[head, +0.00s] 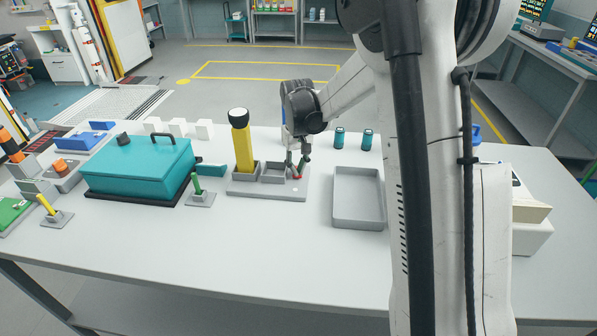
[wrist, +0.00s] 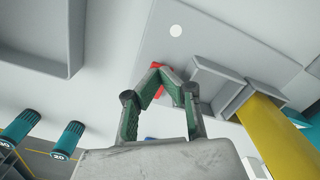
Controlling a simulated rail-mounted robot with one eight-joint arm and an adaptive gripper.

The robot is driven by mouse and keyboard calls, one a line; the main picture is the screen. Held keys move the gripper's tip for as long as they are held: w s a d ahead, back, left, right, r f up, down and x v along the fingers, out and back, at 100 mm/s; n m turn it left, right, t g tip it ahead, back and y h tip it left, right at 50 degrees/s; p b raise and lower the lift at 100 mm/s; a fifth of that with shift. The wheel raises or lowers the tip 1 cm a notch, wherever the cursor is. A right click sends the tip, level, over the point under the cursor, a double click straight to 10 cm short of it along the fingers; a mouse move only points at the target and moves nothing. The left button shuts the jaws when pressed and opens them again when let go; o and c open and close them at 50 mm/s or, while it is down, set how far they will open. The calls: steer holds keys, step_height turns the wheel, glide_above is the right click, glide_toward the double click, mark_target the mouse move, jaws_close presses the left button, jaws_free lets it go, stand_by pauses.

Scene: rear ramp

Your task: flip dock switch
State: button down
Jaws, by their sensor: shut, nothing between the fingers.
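A grey dock plate (head: 267,189) lies on the table with a small white dot on its face. A yellow flashlight (head: 242,145) stands upright in one of its holders, and the holder beside it (head: 273,172) is empty. A small red part (head: 298,177), which looks like the dock switch, is at the plate's right side. My gripper (head: 297,170) points down over that side, close to the red part. In the wrist view, my shut, empty fingertips (wrist: 156,68) partly hide the red part (wrist: 174,88). I cannot tell whether they touch it, or its position.
A grey open tray (head: 358,222) lies right of the dock, and two teal canisters (head: 353,139) stand behind it. A teal lidded box (head: 137,170) is at left. A green lever (head: 198,184) and a yellow lever (head: 46,205) stand on small bases. The front table strip is clear.

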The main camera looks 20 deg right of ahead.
steer(key=shift+f, duration=0.25)
steer(key=shift+r+p, duration=1.45)
steer(key=shift+r, duration=2.1)
